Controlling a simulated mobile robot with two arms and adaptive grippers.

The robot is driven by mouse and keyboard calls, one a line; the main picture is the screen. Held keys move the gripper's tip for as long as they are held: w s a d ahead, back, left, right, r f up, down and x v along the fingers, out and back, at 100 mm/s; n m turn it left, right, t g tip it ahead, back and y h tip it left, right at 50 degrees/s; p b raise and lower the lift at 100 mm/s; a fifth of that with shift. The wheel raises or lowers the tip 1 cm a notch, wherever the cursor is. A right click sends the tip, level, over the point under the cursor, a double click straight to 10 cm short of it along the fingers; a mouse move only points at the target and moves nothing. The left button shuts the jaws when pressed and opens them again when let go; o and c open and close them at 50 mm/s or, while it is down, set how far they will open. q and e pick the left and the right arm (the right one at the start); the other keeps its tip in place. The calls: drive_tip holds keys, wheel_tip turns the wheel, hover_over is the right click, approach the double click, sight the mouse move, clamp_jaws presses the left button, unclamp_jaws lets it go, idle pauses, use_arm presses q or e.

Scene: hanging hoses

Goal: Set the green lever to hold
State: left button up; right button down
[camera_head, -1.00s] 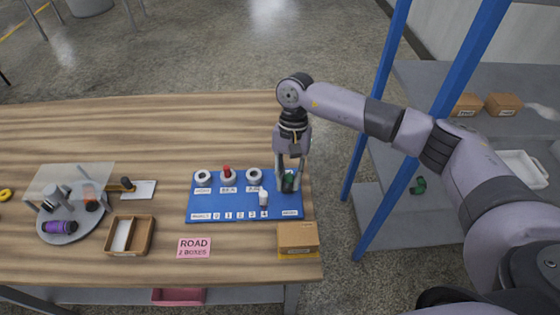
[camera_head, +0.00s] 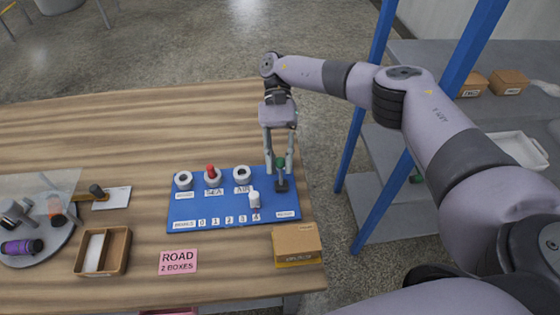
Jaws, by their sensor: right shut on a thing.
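The green lever (camera_head: 281,163) stands at the right end of the blue board (camera_head: 190,210), on a dark base (camera_head: 282,185). My right gripper (camera_head: 279,168) comes down from above, its two fingers either side of the green top, shut on it. A small white label lies on the board in front of the lever; its text is too small to read surely. My left gripper is not in view.
A cardboard box (camera_head: 296,243) stands at the front right. A pink ROAD 2 BOXES card (camera_head: 178,262) and a wooden tray (camera_head: 118,252) lie nearby.

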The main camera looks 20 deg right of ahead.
sight(280, 158)
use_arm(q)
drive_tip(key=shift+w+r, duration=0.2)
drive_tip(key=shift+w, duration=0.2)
use_arm(e)
drive_tip(key=shift+w+g, duration=0.15)
drive_tip(key=shift+g, duration=0.15)
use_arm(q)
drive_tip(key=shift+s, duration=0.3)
use_arm(e)
drive_tip(key=c, duration=1.4)
unclamp_jaws()
drive_tip(key=shift+f, duration=0.1)
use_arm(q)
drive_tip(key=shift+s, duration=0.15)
use_arm(e)
wheel_tip(280, 158, up, 10)
